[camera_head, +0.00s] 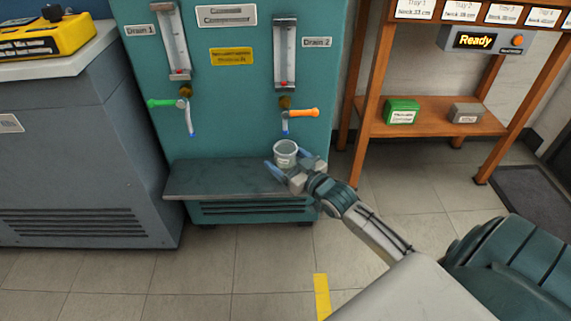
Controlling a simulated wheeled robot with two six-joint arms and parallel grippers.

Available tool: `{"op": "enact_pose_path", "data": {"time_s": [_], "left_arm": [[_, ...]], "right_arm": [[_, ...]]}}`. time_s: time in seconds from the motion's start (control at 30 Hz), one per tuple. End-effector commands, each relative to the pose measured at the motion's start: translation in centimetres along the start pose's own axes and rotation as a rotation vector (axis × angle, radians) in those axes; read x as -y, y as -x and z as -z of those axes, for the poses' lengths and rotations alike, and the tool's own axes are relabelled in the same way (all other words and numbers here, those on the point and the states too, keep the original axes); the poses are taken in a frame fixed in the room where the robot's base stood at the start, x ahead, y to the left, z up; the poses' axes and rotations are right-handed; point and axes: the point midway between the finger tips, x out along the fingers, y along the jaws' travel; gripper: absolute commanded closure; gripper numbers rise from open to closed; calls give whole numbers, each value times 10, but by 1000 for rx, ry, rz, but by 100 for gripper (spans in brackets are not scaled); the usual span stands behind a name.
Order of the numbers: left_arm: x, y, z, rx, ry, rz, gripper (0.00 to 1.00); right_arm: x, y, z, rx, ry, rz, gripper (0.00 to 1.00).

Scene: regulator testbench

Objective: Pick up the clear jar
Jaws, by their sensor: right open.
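The clear jar (286,149) is a small, whitish see-through cup with a pale label. It stands upright at the right end of the grey shelf (220,178) on the teal testbench, below the orange-handled Drain 2 tap (301,113). My right gripper (288,165) reaches in from the lower right. Its blue fingers are open, one on each side of the jar's lower part. I cannot tell whether they touch it. The jar's lower front is partly hidden by the gripper. My left gripper is not in view.
The Drain 1 tap (170,103) has a green handle and hangs over the shelf's left part, which is bare. A grey cabinet (80,150) stands left. A wooden rack (430,118) on the right holds a green box (401,112) and a grey box (465,113).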

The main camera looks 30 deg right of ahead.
Motion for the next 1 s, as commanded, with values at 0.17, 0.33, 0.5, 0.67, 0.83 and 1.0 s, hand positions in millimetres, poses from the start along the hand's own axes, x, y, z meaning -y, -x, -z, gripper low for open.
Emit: {"op": "enact_pose_path", "data": {"time_s": [0.17,0.33,0.5,0.67,0.83,1.0], "left_arm": [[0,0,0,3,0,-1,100],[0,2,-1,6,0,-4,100],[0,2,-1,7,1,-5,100],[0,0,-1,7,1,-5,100],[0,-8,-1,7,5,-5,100],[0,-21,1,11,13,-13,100]], "right_arm": [[0,0,0,0,-1,0,37],[0,0,0,0,-1,0,70],[0,0,0,0,-1,0,74],[0,0,2,0,-1,0,74],[0,0,14,-1,-1,0,74],[-1,11,20,4,1,-3,74]]}}
